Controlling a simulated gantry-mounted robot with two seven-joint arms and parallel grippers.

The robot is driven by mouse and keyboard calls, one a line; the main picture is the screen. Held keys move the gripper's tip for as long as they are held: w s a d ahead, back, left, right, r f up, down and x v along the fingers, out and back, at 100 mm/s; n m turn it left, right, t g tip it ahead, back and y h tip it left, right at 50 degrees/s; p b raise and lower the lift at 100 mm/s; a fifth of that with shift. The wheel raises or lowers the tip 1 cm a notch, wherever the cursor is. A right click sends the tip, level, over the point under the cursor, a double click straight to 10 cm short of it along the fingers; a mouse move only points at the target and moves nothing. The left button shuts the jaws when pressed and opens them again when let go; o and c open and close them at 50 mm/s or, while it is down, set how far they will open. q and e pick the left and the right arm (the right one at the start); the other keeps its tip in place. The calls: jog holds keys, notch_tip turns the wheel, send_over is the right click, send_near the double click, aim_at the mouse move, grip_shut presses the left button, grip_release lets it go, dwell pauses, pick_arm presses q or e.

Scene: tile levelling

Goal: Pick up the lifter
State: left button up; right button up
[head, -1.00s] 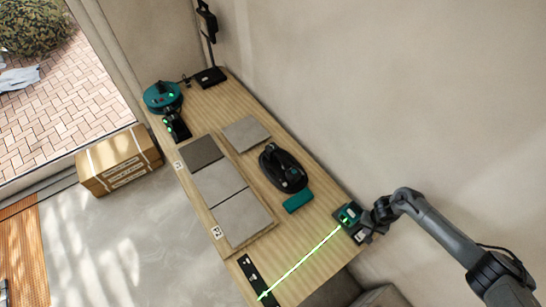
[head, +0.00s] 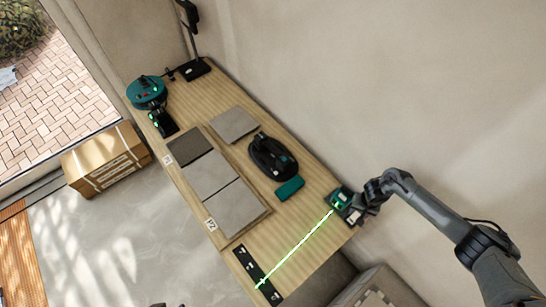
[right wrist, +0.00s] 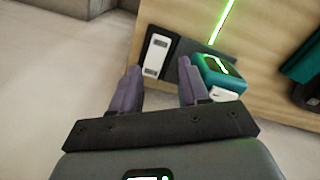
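The lifter appears to be the black oval tool (head: 272,158) with a raised handle, standing on the wooden table beside the grey tiles. A dark part at the right edge of the right wrist view may be it, cut off. My right gripper (head: 362,205) is at the table's near right end, beside the teal and black laser device (head: 340,201) and well away from the lifter. In the right wrist view its two fingers (right wrist: 158,70) are apart with nothing held between them, and the laser device (right wrist: 217,72) lies just beyond the right finger.
A teal block (head: 289,188) lies close to the lifter. Grey tiles (head: 209,173) on a board and a loose tile (head: 234,125) lie nearby. A green laser line crosses to a black marked strip (head: 257,274). A teal round tool (head: 147,91) stands at the far end.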

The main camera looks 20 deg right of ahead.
jog(key=shift+o, duration=0.6)
